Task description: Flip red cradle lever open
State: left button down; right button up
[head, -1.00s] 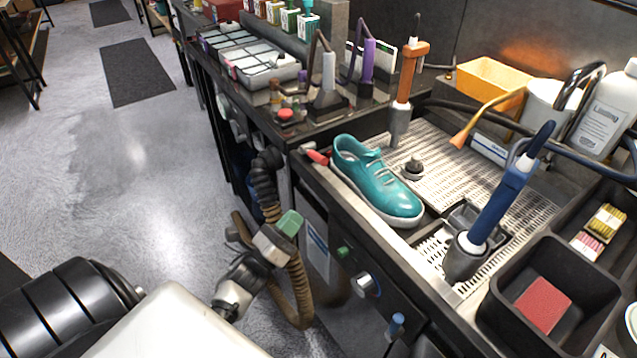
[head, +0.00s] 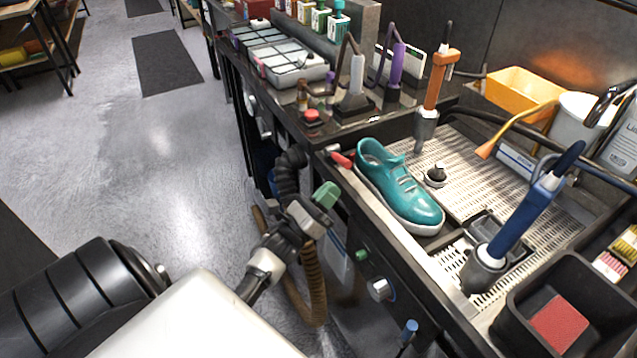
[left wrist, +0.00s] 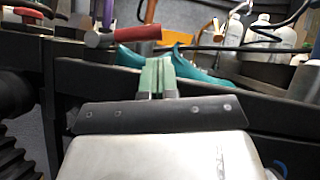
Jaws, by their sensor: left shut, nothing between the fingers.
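The red lever (head: 341,159) sits at the front left rim of the wash station, beside the heel of a teal sneaker (head: 400,190). In the left wrist view the red lever (left wrist: 138,34) points right from a grey pivot, just above and left of my fingertips. My left gripper (head: 326,195) has green fingertips; they are together and empty, outside the counter edge and below the lever, apart from it. The left wrist view shows the shut fingertips (left wrist: 157,76) in front of the sneaker (left wrist: 205,70). The cradle is mostly hidden by the sneaker. My right gripper is not in view.
A perforated metal tray (head: 470,180) surrounds the sneaker. A blue-handled tool (head: 515,220) and an orange-handled tool (head: 436,85) stand upright nearby. A brown hose (head: 313,285) hangs beneath my gripper. A dark bin (head: 515,315) is at front right.

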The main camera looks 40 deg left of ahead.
pick_arm(q)
jog(key=shift+p+x, duration=0.35)
jog(key=shift+x, duration=1.6)
jog(key=shift+r, duration=0.1)
jog(key=shift+r+n+y+p, duration=0.2)
jog(key=shift+n+y+p, duration=0.2)
jog(key=shift+n+y, duration=0.25)
jog(key=shift+r+n, duration=0.15)
jog(key=shift+n, duration=0.1)
notch_tip(320, 180, up, 8)
jog(key=n+g+y+p, duration=0.4)
jog(key=n+y+p, duration=0.4)
jog(key=n+p, duration=0.5)
send_over(341, 180)
jog(key=a+b, duration=0.1)
jog(key=a, duration=0.2)
jog(key=shift+a+r+n+b, duration=0.3)
jog(key=shift+a+r+b, duration=0.05)
jog(key=shift+a, duration=0.35)
jog(key=shift+a+r, duration=0.1)
jog(key=shift+r, duration=0.1)
